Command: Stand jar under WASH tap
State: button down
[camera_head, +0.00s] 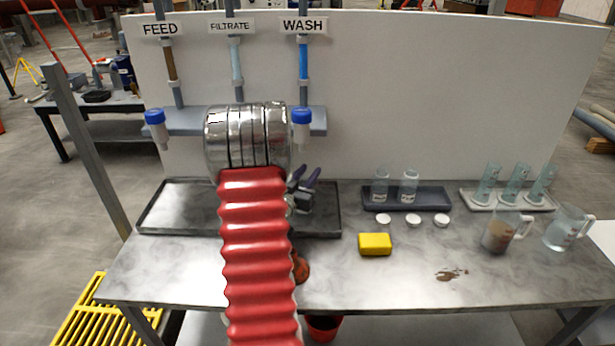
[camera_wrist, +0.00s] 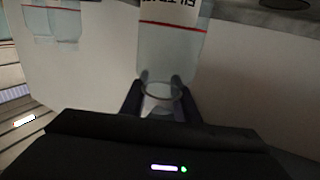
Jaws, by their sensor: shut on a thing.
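The WASH sign (camera_head: 303,26) hangs on the white panel above a blue-banded pipe (camera_head: 303,62). That pipe leads to a shelf, and the blue-topped WASH tap (camera_head: 301,122) sits there. My gripper (camera_head: 303,190) is low over the dark tray, below and close to the line of this tap. In the wrist view my gripper (camera_wrist: 160,88) is shut on a clear jar (camera_wrist: 172,45) near its round mouth. The jar has a red line and a label that is cut off. In the head view the jar is mostly hidden by my arm and gripper.
The dark tray (camera_head: 160,222) lies under the taps. Two jars (camera_head: 409,186) stand on another tray (camera_head: 435,203), with white lids in front. A yellow sponge (camera_head: 375,243), cylinders (camera_head: 515,182) and jugs (camera_head: 502,232) are to the right. The FEED tap (camera_head: 157,125) is left.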

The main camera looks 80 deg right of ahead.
jog(key=shift+f, duration=0.3)
jog(key=c, duration=1.4)
grip_release()
jog(key=shift+o, duration=0.2)
jog(key=shift+a+r, duration=0.1)
jog(key=w+a, duration=0.2)
jog(key=a, duration=0.9)
jog(key=shift+a, duration=0.35)
jog(key=shift+w, duration=0.15)
